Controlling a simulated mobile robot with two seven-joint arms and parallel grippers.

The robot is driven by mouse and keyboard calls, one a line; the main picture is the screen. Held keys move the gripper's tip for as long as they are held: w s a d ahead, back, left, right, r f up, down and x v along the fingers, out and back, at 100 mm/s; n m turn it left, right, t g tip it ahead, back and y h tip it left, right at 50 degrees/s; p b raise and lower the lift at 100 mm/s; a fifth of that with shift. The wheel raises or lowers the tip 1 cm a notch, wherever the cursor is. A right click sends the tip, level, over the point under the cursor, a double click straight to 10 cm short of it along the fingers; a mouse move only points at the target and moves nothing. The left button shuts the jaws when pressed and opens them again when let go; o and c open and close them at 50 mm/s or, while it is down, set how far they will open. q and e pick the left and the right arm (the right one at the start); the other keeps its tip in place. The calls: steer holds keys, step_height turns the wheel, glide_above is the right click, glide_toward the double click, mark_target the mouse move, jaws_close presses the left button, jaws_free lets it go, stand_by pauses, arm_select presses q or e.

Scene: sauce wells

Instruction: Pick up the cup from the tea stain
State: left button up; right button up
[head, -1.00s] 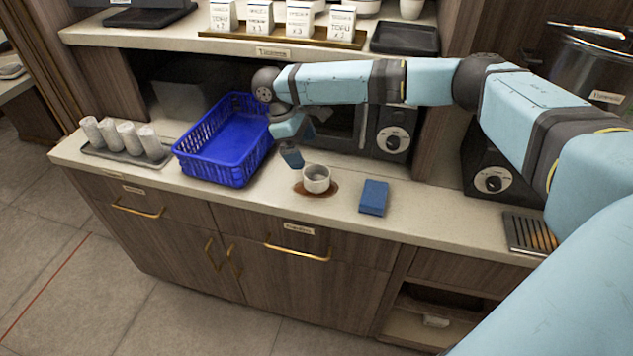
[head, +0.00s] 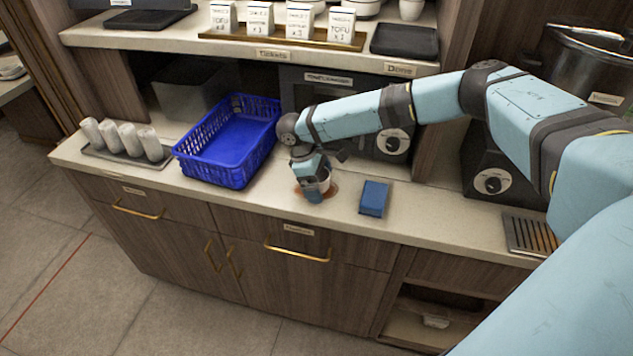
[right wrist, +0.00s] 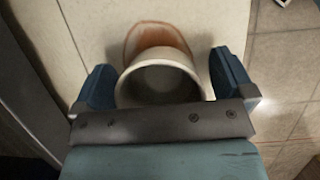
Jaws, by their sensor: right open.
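The white cup (right wrist: 160,82) stands on the brown tea stain (right wrist: 152,36) on the counter. In the head view the cup (head: 324,178) is mostly hidden behind my right gripper (head: 314,194), and only an edge of the stain (head: 332,190) shows. In the right wrist view my right gripper (right wrist: 162,88) is open, with one blue finger on each side of the cup. A gap shows between the cup and each finger. My left gripper is not in view.
A blue sponge-like block (head: 374,198) lies right of the cup. A blue basket (head: 232,177) stands to the left, and rolled white towels on a tray (head: 95,152) are farther left. A shelf (head: 350,58) overhangs the back of the counter.

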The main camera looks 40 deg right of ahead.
steer(key=shift+c, duration=0.2)
steer(key=c, duration=1)
steer(key=shift+r, duration=0.15)
